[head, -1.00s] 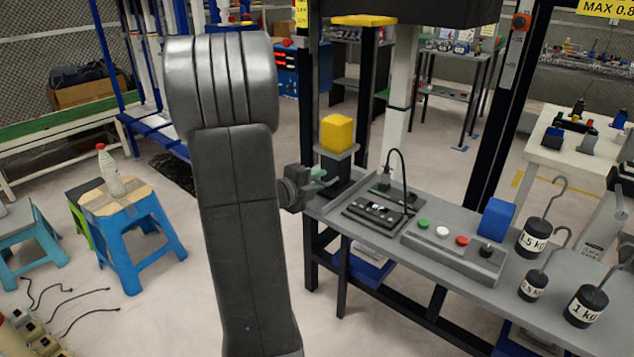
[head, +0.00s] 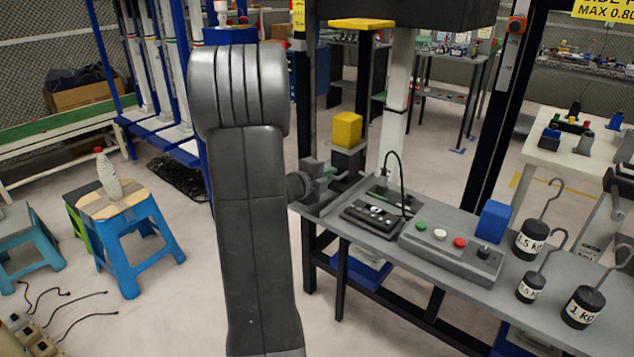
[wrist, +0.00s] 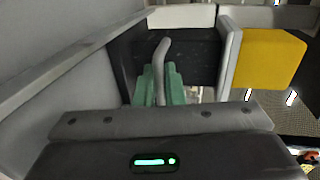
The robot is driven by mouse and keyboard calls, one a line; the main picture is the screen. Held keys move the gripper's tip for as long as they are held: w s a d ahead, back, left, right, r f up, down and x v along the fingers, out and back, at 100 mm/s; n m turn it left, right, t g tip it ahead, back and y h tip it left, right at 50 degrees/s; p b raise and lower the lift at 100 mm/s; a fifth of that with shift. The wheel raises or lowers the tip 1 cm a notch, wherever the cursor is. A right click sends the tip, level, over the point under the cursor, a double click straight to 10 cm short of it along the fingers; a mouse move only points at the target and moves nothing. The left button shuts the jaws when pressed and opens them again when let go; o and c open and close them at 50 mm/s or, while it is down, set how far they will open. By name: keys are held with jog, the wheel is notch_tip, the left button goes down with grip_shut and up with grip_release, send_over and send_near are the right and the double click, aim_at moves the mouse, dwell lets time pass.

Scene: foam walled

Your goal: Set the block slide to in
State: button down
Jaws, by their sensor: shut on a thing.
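The block slide (head: 348,160) is a dark carriage with a grey top plate at the left end of the grey bench. A yellow block (head: 347,129) sits on it; the block also shows at the right in the wrist view (wrist: 270,58). My gripper (head: 328,172) is at the slide's left side. In the wrist view its green fingers (wrist: 160,85) are shut on the upright grey slide handle (wrist: 163,62), in front of the slide's dark face. The handle is mostly hidden in the head view.
Right of the slide are a black device with a cable (head: 378,215), a button console (head: 450,248), a blue block (head: 494,221) and hooked weights (head: 531,238). A dark upright post (head: 366,85) stands behind the slide. A blue stool with a bottle (head: 110,178) is at the left.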

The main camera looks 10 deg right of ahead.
aim_at(337, 182)
jog(key=x, duration=0.2)
jog(key=r+x, duration=0.1)
jog(key=x, duration=0.1)
jog(key=c, duration=1.8)
grip_release()
jog(key=shift+o, duration=0.8)
jog(key=shift+w+d, duration=0.15)
jog(key=p+v, duration=0.1)
jog(key=v, duration=1.3)
jog(key=shift+d, duration=0.1)
